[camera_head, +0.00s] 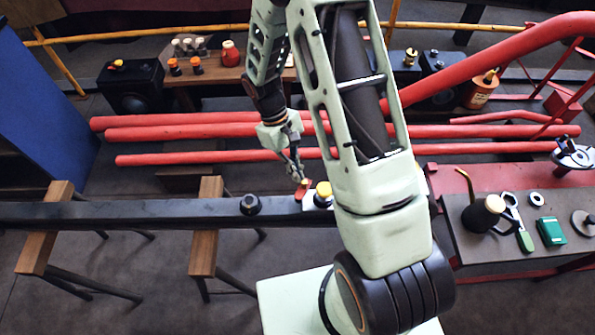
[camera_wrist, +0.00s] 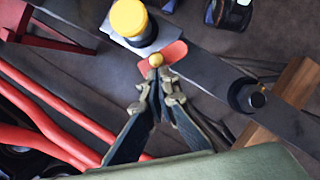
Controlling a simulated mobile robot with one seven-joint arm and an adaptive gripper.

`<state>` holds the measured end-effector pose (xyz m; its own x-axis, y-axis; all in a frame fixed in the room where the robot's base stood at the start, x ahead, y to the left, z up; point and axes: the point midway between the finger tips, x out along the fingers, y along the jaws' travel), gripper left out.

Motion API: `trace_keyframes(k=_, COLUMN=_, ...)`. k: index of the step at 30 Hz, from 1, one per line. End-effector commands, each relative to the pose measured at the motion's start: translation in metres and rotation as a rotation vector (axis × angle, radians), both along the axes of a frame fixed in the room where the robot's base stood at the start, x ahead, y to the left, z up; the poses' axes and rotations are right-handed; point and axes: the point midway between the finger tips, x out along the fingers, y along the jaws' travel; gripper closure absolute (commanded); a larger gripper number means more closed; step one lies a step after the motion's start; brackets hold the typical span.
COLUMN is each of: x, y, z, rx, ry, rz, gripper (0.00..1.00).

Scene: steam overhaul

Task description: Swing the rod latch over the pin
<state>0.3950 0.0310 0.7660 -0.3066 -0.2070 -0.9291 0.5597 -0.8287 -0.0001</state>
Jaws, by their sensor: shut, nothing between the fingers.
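The rod latch (camera_wrist: 176,52) is a small red plate with a brass knob (camera_wrist: 156,60), lying on the dark rod (camera_wrist: 205,75). It also shows in the head view (camera_head: 303,187). Beside it a yellow-capped post (camera_wrist: 129,18) stands on a pale block; the head view shows it right of the latch (camera_head: 323,190). A black collar with a round pin (camera_wrist: 257,100) sits farther along the rod, left of the latch in the head view (camera_head: 250,203). My gripper (camera_wrist: 157,82) is shut and empty, its tips close to the knob; contact cannot be told.
The rod rests on wooden-topped trestles (camera_head: 205,228). Red pipes (camera_head: 220,155) run behind it. A bench (camera_head: 462,228) at right holds an oil can (camera_head: 485,213), a green-handled tool and a green box (camera_head: 551,231). My arm covers the rod's right part in the head view.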

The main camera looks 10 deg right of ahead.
Motion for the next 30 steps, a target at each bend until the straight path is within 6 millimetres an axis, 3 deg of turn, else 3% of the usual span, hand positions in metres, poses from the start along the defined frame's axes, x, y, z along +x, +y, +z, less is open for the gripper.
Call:
trace_keyframes(k=18, x=-0.012, y=-0.027, z=-0.001, rx=-0.001, ry=0.003, rz=-0.588, gripper=1.00)
trace_keyframes(k=30, x=-0.022, y=-0.036, z=0.000, rx=0.000, ry=0.002, rz=-0.884, gripper=1.00)
